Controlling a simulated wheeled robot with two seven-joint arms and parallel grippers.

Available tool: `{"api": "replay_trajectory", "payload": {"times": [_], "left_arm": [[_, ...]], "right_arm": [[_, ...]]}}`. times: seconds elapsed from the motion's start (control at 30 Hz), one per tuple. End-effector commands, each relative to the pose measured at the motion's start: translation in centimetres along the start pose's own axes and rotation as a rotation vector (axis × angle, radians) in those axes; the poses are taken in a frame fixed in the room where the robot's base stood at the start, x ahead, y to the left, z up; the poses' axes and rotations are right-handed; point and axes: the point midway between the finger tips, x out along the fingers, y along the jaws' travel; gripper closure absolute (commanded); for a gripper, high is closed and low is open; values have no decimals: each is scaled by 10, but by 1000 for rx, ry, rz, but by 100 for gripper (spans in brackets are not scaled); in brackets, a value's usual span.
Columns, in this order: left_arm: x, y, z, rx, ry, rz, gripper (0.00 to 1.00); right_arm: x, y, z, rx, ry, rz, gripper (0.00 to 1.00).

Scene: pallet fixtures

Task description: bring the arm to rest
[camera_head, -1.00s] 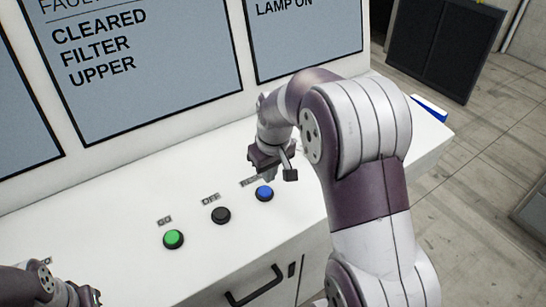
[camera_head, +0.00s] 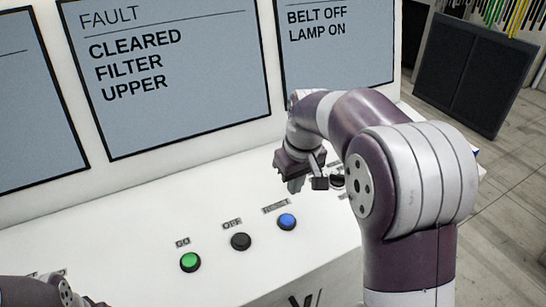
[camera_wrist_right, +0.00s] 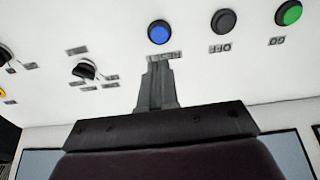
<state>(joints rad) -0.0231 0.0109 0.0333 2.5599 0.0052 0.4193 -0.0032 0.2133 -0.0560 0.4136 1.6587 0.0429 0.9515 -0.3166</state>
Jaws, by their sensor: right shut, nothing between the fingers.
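My right gripper (camera_head: 295,186) hangs over the white console, behind and slightly right of the blue button (camera_head: 287,221) in the head view. In the right wrist view its grey fingers (camera_wrist_right: 158,68) are together with nothing between them, and their tips appear just below the blue button's label. They look clear of the button. My right arm bends in from the right and covers part of the console. My left gripper (camera_head: 88,303) shows only in part at the bottom left edge, and its fingers cannot be made out.
The white console (camera_head: 130,220) also carries a green button (camera_head: 190,262), a black button (camera_head: 241,241) and a black knob (camera_wrist_right: 84,69). Screens behind read "FAULT CLEARED FILTER UPPER" (camera_head: 165,75) and "BELT OFF LAMP ON" (camera_head: 335,45). A dark panel (camera_head: 475,75) stands on the floor at right.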

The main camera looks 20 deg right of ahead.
Motion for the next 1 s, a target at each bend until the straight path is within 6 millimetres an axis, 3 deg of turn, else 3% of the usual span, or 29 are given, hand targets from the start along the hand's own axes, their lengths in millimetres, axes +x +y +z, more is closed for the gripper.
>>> {"api": "replay_trajectory", "payload": {"times": [0.17,0.27,0.4,0.5,0.63,1.0], "left_arm": [[0,0,0,0,0,0,100],[1,0,0,0,0,0,100],[12,0,2,0,0,0,100],[20,0,2,0,0,0,100],[26,0,3,0,0,0,100],[29,0,4,0,0,0,100]], "right_arm": [[0,2,-5,28,24,8,100],[23,-1,10,114,45,21,100],[72,-35,64,168,28,16,100],[98,-62,108,154,-3,6,100],[112,-84,147,92,-57,-5,100],[114,-89,148,67,-57,-9,100]]}}
